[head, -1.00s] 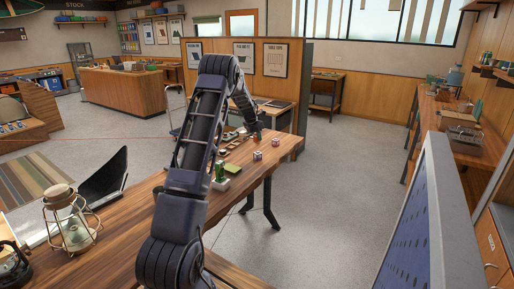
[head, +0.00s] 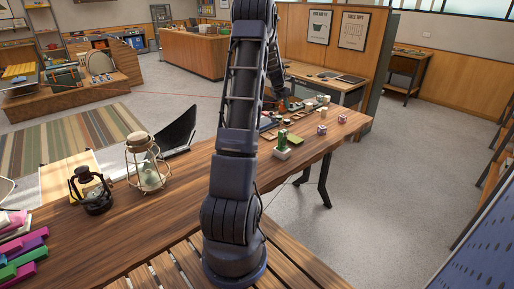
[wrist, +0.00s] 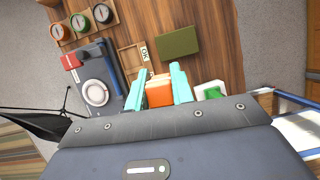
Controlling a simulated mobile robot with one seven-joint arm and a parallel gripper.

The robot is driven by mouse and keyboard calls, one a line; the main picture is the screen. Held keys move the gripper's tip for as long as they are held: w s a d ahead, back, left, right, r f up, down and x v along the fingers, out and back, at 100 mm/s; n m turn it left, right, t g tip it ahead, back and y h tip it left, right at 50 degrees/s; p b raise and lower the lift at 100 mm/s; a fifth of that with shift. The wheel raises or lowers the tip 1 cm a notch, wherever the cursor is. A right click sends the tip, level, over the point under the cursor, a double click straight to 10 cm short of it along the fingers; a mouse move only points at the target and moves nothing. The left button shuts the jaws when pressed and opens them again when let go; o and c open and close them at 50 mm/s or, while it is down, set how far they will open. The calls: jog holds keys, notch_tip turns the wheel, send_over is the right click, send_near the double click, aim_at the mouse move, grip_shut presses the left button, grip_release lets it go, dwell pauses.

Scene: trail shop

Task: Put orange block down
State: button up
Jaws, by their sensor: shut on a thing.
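The orange block (wrist: 158,95) is between the two teal fingers of my gripper (wrist: 158,88) in the wrist view. The fingers are shut on its sides. Below it is the brown wooden table (wrist: 205,18); I cannot tell whether the block touches the tabletop. In the head view the same long table (head: 190,205) runs from the lower left to the middle right. My arm stands in front of it there and reaches over its far part, so the block and fingers are not clear in that view.
Near the gripper are a green flat item (wrist: 179,42), a small wooden tray (wrist: 131,58), round dials (wrist: 81,22), a dark board with a white disc (wrist: 96,92), and a white pot with a green top (wrist: 211,92). Two lanterns (head: 148,168) (head: 91,190) stand on the table's near part.

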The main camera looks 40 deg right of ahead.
jog(key=w+a, duration=0.3)
jog(key=a, duration=0.4)
jog(key=w+a, duration=0.3)
jog(key=a, duration=0.4)
jog(key=shift+n, duration=0.3)
jog(key=f, duration=2)
jog(key=shift+s+a, duration=0.2)
jog(key=shift+s, duration=0.05)
jog(key=shift+f, duration=0.1)
jog(key=o, duration=1)
